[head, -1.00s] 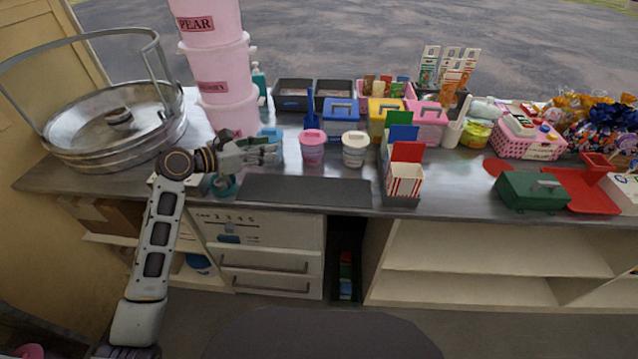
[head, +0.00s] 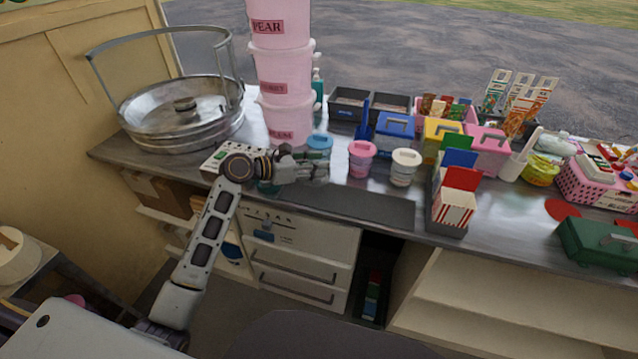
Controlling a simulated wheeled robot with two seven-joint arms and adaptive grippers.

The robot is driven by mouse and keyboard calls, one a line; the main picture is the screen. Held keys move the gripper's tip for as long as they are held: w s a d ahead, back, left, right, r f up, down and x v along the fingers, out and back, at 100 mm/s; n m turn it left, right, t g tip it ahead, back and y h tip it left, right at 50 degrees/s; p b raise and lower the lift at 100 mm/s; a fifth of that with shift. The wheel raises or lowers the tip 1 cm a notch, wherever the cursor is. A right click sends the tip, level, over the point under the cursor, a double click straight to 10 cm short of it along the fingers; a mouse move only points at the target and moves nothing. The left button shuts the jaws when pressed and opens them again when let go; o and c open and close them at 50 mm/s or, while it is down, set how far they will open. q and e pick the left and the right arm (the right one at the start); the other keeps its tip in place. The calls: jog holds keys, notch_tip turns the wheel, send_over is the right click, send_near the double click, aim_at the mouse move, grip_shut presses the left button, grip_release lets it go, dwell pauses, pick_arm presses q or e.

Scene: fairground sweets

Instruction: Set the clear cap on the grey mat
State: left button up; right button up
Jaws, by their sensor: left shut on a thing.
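The grey mat (head: 372,207) lies flat along the front of the metal counter, dark and bare where it shows. My left gripper (head: 322,172) is over the counter just behind the mat's left part, in front of a blue-lidded tub (head: 320,143). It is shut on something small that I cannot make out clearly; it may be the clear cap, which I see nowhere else. My right gripper is not in view.
A pink-lidded tub (head: 361,158) and a cream-lidded tub (head: 404,167) stand behind the mat. A rack of coloured cartons (head: 453,207) stands at its right end. Stacked pink buckets (head: 284,75) and a large metal pan (head: 180,115) are behind and left of my arm.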

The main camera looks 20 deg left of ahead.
pick_arm(q)
jog(key=shift+f, duration=1.1)
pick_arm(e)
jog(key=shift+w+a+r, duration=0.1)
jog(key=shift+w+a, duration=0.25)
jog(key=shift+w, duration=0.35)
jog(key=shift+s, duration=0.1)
